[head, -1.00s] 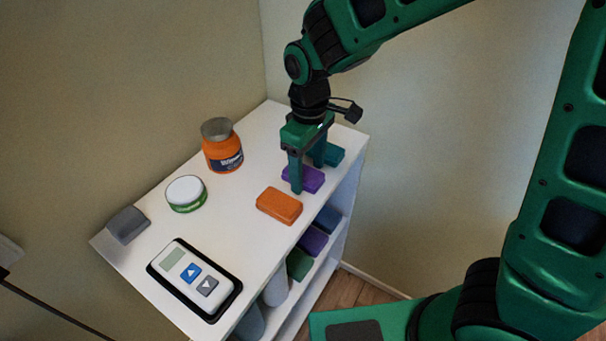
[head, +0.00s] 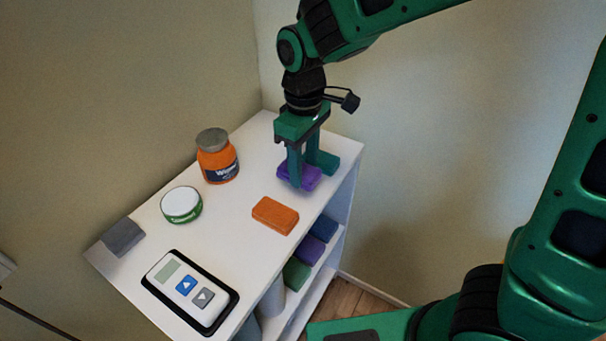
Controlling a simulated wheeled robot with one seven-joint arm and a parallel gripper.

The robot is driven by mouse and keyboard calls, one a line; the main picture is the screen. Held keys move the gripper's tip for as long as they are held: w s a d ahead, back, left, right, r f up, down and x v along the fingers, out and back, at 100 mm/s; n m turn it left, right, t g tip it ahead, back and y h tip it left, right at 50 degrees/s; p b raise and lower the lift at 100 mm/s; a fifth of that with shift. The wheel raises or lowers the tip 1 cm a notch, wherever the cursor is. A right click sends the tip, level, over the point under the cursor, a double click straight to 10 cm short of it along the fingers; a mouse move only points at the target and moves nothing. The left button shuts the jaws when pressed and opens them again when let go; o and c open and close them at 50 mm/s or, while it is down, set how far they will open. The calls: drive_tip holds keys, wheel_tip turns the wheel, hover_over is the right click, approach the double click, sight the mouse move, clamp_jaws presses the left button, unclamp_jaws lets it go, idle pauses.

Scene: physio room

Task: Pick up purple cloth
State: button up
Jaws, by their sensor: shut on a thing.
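The purple cloth (head: 312,180) is a small folded block near the right edge of the white shelf top (head: 235,240). My gripper (head: 302,176) points down over it, with its green fingers shut on the cloth. The near finger covers part of it. The cloth looks slightly tilted and seems just off the surface, though I cannot tell the gap exactly. A teal folded cloth (head: 328,162) lies right behind it.
An orange cloth (head: 275,215) lies in front of the gripper. An orange jar (head: 218,160), a green-and-white tub (head: 181,205), a grey block (head: 123,237) and a control unit (head: 190,289) stand to the left. More folded cloths (head: 310,249) fill the shelf below.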

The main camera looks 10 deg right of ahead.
drive_tip(key=s+a+r, duration=0.6)
drive_tip(key=a+r, duration=0.1)
drive_tip(key=a, duration=0.2)
drive_tip(key=shift+s+a, duration=0.3)
drive_tip(key=shift+s, duration=0.05)
drive_tip(key=shift+r, duration=0.1)
drive_tip(key=o, duration=0.3)
drive_tip(key=shift+c, duration=1)
